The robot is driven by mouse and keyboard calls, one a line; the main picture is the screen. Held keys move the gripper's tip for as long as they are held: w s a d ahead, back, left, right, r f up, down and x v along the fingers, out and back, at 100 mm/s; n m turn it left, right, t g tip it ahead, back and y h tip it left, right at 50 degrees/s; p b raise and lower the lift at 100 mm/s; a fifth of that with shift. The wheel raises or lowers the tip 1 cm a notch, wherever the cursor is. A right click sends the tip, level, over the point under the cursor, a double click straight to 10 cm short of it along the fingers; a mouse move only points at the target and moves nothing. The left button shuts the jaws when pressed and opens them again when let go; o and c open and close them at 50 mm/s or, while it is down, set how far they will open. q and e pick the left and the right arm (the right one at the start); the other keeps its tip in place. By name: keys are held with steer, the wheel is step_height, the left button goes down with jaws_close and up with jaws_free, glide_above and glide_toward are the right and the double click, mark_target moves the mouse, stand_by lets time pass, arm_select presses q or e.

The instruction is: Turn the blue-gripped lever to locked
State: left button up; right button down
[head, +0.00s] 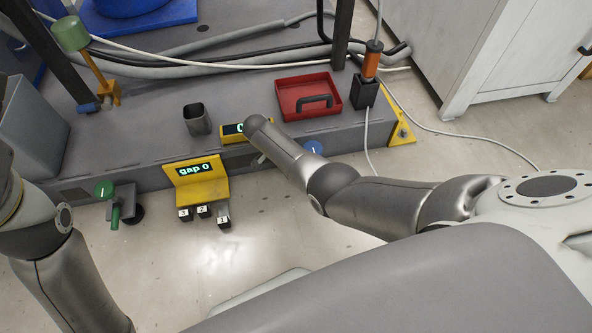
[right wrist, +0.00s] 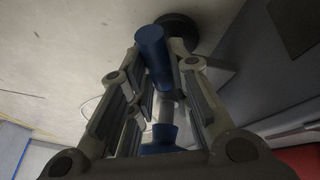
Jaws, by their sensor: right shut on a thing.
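The blue-gripped lever shows in the right wrist view as a blue cylindrical grip (right wrist: 152,52) between the two fingers, with a pale shaft and a second blue part below. My right gripper (right wrist: 158,62) is shut on the blue grip. In the head view my right arm reaches in from the right and hides this gripper and the lever. A blue disc (head: 314,148) with a white mark shows on the fixture's front just beyond the forearm. The lever's exact angle cannot be told. My left arm is at the left edge, its gripper out of view.
A green-gripped lever (head: 115,212) under a green disc (head: 104,190) is at front left. A yellow display (head: 202,185) reads "gap 0", with numbered black blocks below. A red tray (head: 287,107), a dark cup (head: 196,120) and a partly covered yellow display (head: 238,139) are behind.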

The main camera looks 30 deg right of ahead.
steer(key=shift+w+d, duration=0.1)
stand_by(0.4)
steer(key=c, duration=1.3)
jaws_free()
steer(key=v, duration=1.2)
steer(key=shift+r, duration=0.1)
